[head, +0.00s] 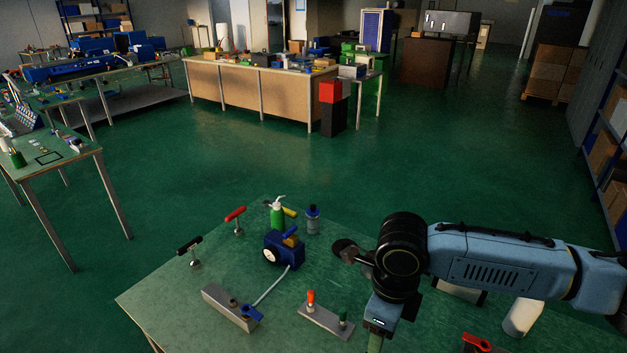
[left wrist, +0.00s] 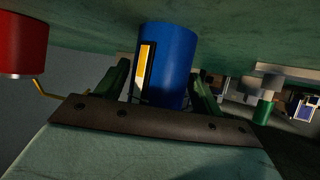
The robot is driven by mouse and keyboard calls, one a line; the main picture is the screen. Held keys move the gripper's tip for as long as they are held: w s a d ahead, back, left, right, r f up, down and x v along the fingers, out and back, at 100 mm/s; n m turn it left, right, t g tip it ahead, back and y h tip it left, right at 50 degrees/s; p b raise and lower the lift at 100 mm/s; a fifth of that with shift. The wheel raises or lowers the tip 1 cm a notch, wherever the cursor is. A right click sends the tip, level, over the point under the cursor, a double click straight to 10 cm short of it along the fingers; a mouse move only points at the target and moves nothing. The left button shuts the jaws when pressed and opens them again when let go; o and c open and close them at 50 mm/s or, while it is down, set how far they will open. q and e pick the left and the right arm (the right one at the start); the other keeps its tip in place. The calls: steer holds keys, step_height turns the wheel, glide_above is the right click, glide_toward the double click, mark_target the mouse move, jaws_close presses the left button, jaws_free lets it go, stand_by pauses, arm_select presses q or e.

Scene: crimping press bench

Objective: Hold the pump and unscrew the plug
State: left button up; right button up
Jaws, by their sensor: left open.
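In the left wrist view a blue cylinder (left wrist: 172,65) with a yellow sight window stands between the two dark green fingers of my left gripper (left wrist: 163,85). The fingers are apart and I see no clear contact. I cannot tell whether this cylinder is the pump. In the head view a blue device (head: 284,250) with a white dial and a hose stands on the bench. I cannot clearly make out the plug. My left gripper is outside the head view. My right arm reaches in from the right there, but its fingers are not visible.
A red object (left wrist: 22,42) is left of my left gripper in the wrist view.

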arm_select(q)
steer(key=o, duration=0.6)
steer(key=shift+c, duration=0.2)
steer(key=shift+a+r, duration=0.1)
steer(key=shift+a, duration=0.1)
